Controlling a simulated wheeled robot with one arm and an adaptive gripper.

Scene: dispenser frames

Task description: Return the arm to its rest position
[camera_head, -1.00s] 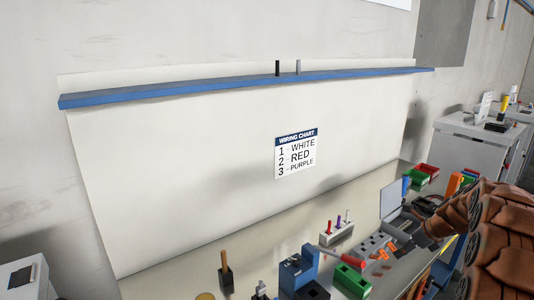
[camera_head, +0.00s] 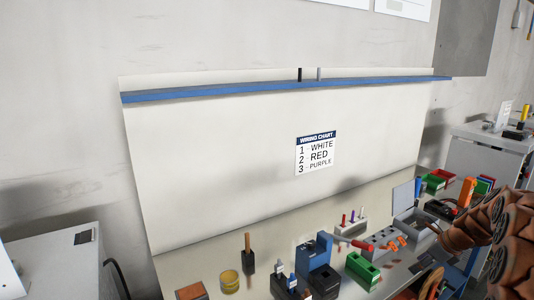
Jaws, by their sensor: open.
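My arm (camera_head: 492,232), with its brown padded cover, reaches in from the right edge in the head view. It hangs over the right end of the workbench (camera_head: 190,266). A wiring chart (camera_head: 316,153) on the white back panel (camera_head: 220,160) reads 1 white, 2 red, 3 purple. A pale block (camera_head: 346,224) on the bench holds upright red, purple and white pieces.
A blue stand (camera_head: 316,250), a green box (camera_head: 362,268), a yellow pot (camera_head: 230,280) and a brush-like tool (camera_head: 248,252) stand along the bench. Red and green bins (camera_head: 438,181) lie at the far right. A grey cabinet (camera_head: 60,265) is at the left.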

